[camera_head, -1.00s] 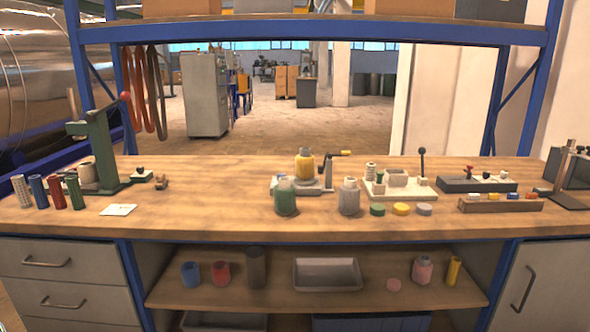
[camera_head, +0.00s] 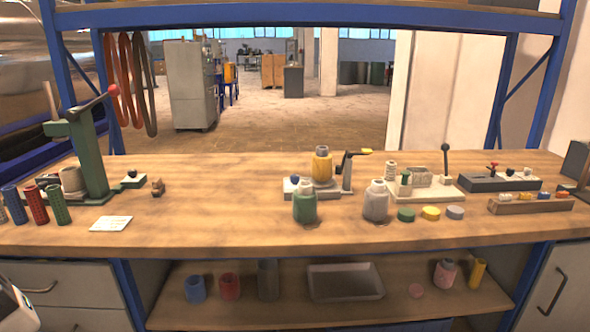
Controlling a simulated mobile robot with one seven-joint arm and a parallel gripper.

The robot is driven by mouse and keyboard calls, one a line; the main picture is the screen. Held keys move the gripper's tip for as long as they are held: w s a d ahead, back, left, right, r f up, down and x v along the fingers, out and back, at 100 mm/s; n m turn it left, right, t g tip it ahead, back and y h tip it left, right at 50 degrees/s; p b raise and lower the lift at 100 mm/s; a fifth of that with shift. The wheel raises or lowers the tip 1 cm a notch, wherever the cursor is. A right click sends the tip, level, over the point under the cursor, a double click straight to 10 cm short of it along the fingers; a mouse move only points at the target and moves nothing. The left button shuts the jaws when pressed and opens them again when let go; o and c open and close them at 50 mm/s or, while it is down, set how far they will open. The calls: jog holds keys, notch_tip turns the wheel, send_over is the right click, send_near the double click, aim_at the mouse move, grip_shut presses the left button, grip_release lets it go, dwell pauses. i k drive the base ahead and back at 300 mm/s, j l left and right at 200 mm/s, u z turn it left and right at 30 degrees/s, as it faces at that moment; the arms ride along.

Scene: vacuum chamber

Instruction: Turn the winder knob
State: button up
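No part in view is plainly labelled as the winder knob. A small device (camera_head: 303,187) with a crank arm (camera_head: 346,170) and a yellow handle (camera_head: 365,151) stands at mid-bench, with a yellow bottle (camera_head: 322,168) on or just behind it. At the left a green press-like stand (camera_head: 92,150) has a lever with a red knob (camera_head: 114,90) and a pale spool-like cylinder (camera_head: 71,180) at its base.
A green-filled bottle (camera_head: 305,203) and a grey one (camera_head: 375,202) stand before the crank device. Coloured caps (camera_head: 430,213), a lever board (camera_head: 436,188) and a dark knob box (camera_head: 500,183) lie right. Rolls (camera_head: 37,205) stand left. The bench (camera_head: 220,215) is clear at centre-left.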

aim_at(294, 178)
jog(key=i+j+z, duration=0.1)
jog(key=j, duration=0.2)
jog(key=i+j+z, duration=0.1)
jog(key=j, duration=0.25)
jog(key=i+j, duration=0.2)
jog(key=i+j+z, duration=0.2)
jog(key=i+j, duration=0.15)
jog(key=j, duration=0.2)
jog(key=i, duration=0.85)
